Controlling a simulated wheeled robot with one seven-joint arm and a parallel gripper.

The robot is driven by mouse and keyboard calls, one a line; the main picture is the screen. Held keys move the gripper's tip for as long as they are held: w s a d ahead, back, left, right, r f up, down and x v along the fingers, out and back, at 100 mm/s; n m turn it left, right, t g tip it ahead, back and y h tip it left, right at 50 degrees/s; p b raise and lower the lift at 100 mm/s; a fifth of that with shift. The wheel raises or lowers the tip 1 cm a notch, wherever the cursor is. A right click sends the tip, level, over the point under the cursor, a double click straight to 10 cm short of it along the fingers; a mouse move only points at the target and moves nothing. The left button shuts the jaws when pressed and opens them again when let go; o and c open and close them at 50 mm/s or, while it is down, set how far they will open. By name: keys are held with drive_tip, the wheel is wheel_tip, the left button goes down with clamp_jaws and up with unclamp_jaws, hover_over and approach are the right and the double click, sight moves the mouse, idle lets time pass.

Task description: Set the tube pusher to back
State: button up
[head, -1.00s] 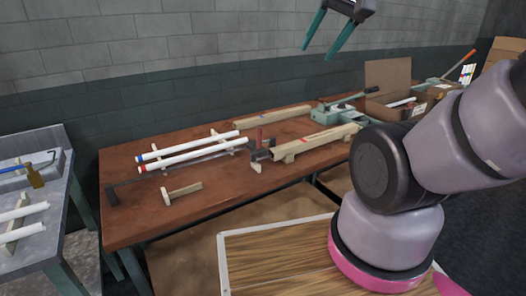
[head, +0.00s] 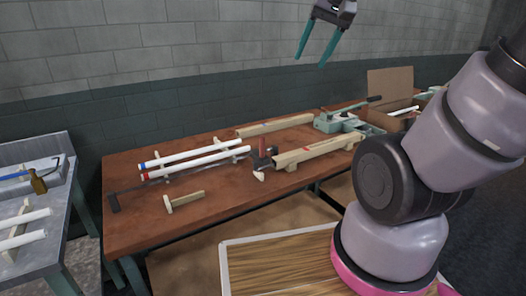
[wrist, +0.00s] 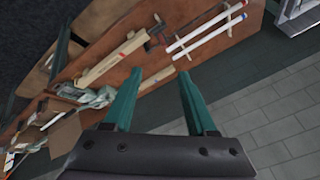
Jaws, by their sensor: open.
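A dark block with a red upright handle (head: 263,147) sits mid-table, between two white tubes (head: 196,160) and a long wooden rail (head: 318,151). It looks like the tube pusher, but I cannot be sure. A thin dark rod with a black end grip (head: 114,202) runs along the table's left part. My gripper (head: 310,60) is open and empty, high above the table's back edge, apart from everything. In the wrist view, my open fingers (wrist: 161,72) show the tubes (wrist: 207,36), the dark block (wrist: 157,35) and the rail (wrist: 112,58) beyond them.
A small wooden T-shaped piece (head: 186,200) lies near the table's (head: 150,226) front left. A green press (head: 343,121) and a cardboard box (head: 390,88) stand at the right. A grey bench (head: 62,214) stands left. The brick wall (head: 180,60) is behind.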

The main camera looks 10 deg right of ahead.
drive_tip(key=w+a+f+g, duration=0.15)
drive_tip(key=w+f, duration=0.25)
drive_tip(key=w, duration=0.6)
drive_tip(key=n+g+h, duration=0.1)
drive_tip(key=g+h, duration=0.1)
drive_tip(key=g, duration=0.3)
hover_over(262, 156)
drive_tip(key=w, duration=0.1)
drive_tip(key=shift+t, duration=0.25)
wheel_tip(262, 156, down, 21)
drive_tip(key=shift+d, duration=0.15)
wheel_tip(262, 156, down, 11)
drive_tip(key=shift+w+f, duration=0.1)
clamp_jaws()
